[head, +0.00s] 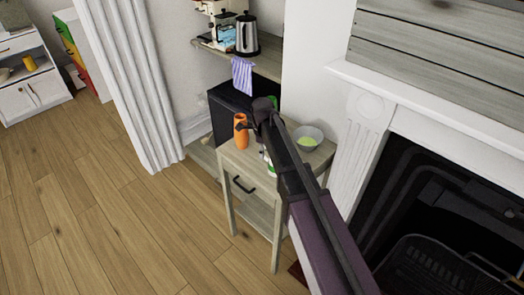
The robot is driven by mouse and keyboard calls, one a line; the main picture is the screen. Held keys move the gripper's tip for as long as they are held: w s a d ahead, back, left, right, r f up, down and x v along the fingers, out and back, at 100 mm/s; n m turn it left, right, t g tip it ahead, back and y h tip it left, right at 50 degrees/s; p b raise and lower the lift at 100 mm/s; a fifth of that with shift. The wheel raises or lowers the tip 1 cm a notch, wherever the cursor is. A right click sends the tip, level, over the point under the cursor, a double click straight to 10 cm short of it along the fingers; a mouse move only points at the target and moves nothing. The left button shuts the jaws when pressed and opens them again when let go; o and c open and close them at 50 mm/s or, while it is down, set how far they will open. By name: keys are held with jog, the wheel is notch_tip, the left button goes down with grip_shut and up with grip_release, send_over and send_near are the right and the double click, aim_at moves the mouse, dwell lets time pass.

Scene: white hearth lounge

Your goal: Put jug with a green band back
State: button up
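A white object with green on it (269,167) stands on the small wooden side table (232,158), mostly hidden behind my arm. It may be the jug with a green band, but too little shows to be sure. My gripper (262,118) is over the table, between an orange container (240,131) on its left and a grey bowl (308,138) on its right. The fingers are dark and small, and I cannot see whether they are open or hold anything. A bit of green (273,101) shows just behind the gripper.
A wooden shelf (266,66) behind the table holds a metal kettle (246,35) and a coffee machine; a striped cloth (242,75) hangs from it. A black box (228,108) is below. The fireplace (440,200) is at right. The wooden floor at left is clear.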

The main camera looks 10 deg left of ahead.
jog(key=shift+r, duration=0.15)
notch_tip(320, 180, up, 12)
jog(key=p, duration=1.2)
jog(key=shift+w+a, duration=0.1)
jog(key=shift+a, duration=0.05)
dwell(1.1)
jog(key=s+d+n, duration=0.9)
jog(key=d+n, duration=0.1)
jog(key=d, duration=0.2)
jog(key=s+d+n, duration=0.9)
jog(key=d, duration=0.4)
jog(key=shift+s+n, duration=0.3)
jog(key=shift+n, duration=0.1)
